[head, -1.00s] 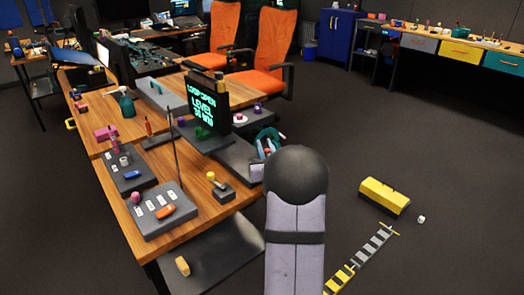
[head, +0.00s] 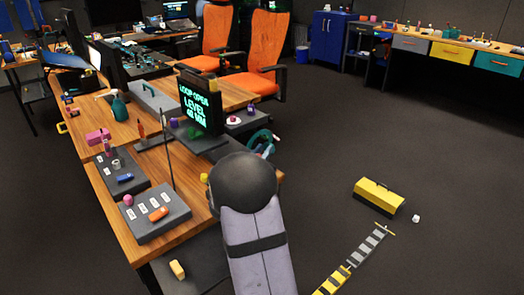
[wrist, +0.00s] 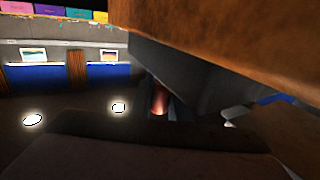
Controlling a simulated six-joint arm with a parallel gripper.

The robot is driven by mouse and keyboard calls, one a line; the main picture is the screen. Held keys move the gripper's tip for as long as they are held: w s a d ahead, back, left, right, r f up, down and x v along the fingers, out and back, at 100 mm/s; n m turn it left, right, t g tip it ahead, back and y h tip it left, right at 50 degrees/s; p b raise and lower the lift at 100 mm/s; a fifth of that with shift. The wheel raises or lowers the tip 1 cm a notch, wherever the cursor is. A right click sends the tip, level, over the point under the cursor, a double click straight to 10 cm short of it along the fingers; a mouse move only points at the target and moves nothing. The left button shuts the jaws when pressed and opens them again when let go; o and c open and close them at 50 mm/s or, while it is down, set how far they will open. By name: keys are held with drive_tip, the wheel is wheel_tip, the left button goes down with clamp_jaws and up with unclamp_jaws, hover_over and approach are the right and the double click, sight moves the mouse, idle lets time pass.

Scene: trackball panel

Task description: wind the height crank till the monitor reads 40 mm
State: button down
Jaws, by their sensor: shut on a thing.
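The monitor (head: 201,103) stands on the desk in the head view, its green text reading LOOP:OPEN and LEVEL with a small, blurred figure that looks like 40 MM. My arm hides the crank and my gripper in the head view. In the wrist view my gripper (wrist: 160,112) is shut on a reddish, rounded crank handle (wrist: 160,98), seen between dark fingers. The rest of the crank is hidden.
The wooden desk (head: 199,212) bears a grey switch panel (head: 172,224) at its near end. In the wrist view a large brown surface (wrist: 250,40) hangs close above the gripper. A yellow toolbox (head: 380,194) lies on the open floor at right.

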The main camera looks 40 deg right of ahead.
drive_tip(key=shift+r, duration=0.1)
idle(0.3)
drive_tip(key=c, duration=1.7)
unclamp_jaws()
drive_tip(key=shift+o, duration=0.2)
drive_tip(key=shift+v, duration=3.7)
